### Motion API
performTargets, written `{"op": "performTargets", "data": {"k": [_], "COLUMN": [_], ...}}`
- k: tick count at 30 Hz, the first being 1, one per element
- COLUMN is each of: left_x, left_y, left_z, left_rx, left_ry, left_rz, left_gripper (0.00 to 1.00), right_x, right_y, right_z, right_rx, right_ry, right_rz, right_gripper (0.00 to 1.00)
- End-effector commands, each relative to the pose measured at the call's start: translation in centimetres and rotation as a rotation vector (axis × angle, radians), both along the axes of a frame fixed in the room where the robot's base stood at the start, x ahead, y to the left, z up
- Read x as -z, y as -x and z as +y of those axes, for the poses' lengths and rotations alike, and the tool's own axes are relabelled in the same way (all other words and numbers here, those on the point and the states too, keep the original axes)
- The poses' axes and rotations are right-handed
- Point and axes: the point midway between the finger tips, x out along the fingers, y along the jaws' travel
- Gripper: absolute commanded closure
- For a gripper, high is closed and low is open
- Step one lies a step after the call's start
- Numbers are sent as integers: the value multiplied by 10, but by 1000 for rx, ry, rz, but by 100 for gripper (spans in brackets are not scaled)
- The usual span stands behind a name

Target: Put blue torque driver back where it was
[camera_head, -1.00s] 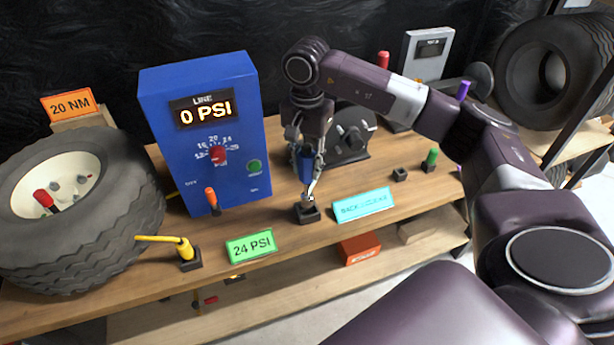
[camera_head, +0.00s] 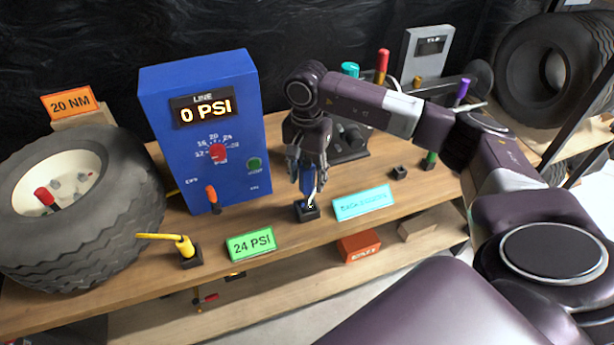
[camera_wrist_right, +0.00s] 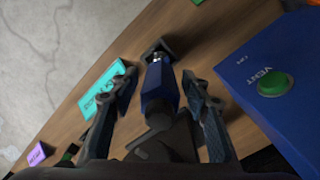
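The blue torque driver (camera_head: 308,188) stands about upright at a small black holder block (camera_head: 306,210) near the front edge of the workbench. In the right wrist view the blue driver (camera_wrist_right: 160,88) points down at the black block (camera_wrist_right: 157,48), its lower end at the block; how deep it sits is hard to see. My right gripper (camera_head: 308,178) is above and around the driver. In the right wrist view the fingers of my right gripper (camera_wrist_right: 161,82) are spread on both sides of the handle with gaps visible. My left gripper is not in view.
A blue line box (camera_head: 225,125) reading 0 PSI stands left of the driver. A cyan label (camera_head: 363,202) lies just right of the holder, and an empty-looking black block (camera_head: 399,172) beyond it. A yellow tool (camera_head: 180,243) and green 24 PSI sign (camera_head: 250,243) are front left.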

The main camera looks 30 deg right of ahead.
Motion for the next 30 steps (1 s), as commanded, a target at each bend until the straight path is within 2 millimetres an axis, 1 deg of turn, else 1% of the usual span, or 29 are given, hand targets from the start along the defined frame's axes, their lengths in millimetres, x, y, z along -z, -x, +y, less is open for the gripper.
{"op": "performTargets", "data": {"k": [7,9,11,14,18,24,27,30], "left_x": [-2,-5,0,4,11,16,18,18], "left_y": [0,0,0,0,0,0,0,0], "left_z": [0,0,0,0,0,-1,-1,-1], "left_rx": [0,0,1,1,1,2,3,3], "left_ry": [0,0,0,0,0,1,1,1], "left_rz": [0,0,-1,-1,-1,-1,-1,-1], "left_gripper": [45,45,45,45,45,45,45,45], "right_x": [-2,-6,-11,-28,-60,-100,-113,-120], "right_y": [0,0,-1,-2,-2,-1,-1,-1], "right_z": [0,0,0,0,0,0,1,1], "right_rx": [0,0,0,1,0,0,0,1], "right_ry": [0,0,-1,-1,-1,0,-1,-1], "right_rz": [0,0,-4,-7,-7,-4,-3,-2], "right_gripper": [57,57,57,57,57,57,57,57]}}
